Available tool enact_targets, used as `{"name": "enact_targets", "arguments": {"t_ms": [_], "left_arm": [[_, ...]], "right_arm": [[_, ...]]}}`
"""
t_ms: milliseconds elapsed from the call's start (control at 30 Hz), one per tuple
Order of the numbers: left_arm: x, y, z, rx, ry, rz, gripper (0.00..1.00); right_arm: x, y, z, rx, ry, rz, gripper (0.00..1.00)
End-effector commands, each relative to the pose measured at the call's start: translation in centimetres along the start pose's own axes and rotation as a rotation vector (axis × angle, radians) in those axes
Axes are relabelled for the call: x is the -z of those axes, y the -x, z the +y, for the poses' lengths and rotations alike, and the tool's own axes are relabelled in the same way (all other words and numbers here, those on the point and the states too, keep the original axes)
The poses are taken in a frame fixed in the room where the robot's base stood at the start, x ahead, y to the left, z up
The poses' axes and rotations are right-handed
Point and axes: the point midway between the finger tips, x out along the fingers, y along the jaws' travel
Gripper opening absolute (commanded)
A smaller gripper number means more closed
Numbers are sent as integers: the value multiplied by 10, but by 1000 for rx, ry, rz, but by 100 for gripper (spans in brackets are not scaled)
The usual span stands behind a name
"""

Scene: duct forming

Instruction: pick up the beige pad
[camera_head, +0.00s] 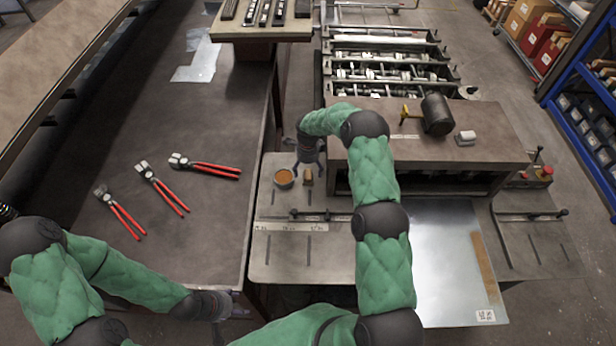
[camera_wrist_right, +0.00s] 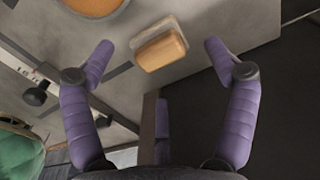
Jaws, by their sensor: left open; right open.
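The beige pad (camera_head: 307,176) is a small tan block with a paler layer at its back edge, lying on the grey machine table. In the right wrist view the pad (camera_wrist_right: 161,50) lies between the two purple fingertips, apart from both. My right gripper (camera_head: 310,163) is open and empty, pointing down at the table around the pad. Its spread fingers fill the sides of the right wrist view (camera_wrist_right: 160,45). My left gripper (camera_head: 221,312) is at the bottom of the head view, near the dark bench's edge. It is open and mostly hidden.
A round bowl of orange-brown stuff (camera_head: 284,178) stands just left of the pad. A raised machine shelf (camera_head: 450,155) with a black mallet (camera_head: 436,114) stands to the right. A metal sheet (camera_head: 450,260) lies at front right. Red-handled pliers (camera_head: 205,167) lie on the left bench.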

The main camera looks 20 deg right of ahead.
Motion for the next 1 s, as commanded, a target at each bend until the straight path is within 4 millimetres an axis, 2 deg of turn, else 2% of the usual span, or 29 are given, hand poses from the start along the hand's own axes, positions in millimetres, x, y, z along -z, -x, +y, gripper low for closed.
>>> {"name": "enact_targets", "arguments": {"t_ms": [100, 300, 600, 833, 867, 1000], "left_arm": [[0, 3, 1, 0, 0, 0, 58], [0, 5, 2, 0, 0, 0, 58], [0, 5, 2, 0, 0, 0, 58], [0, 5, 2, 0, 0, 0, 58], [0, 5, 2, 0, 0, 0, 58], [0, 5, 2, 0, 0, 0, 58]], "right_arm": [[0, -18, 2, -3, 1, 0, 86], [0, -37, 1, -1, 1, 0, 86], [0, -41, 0, 0, 1, 0, 86], [0, -41, 1, -1, 1, 0, 21], [0, -41, 1, -1, 1, 0, 18], [0, -41, 1, -1, 1, 0, 18]]}}
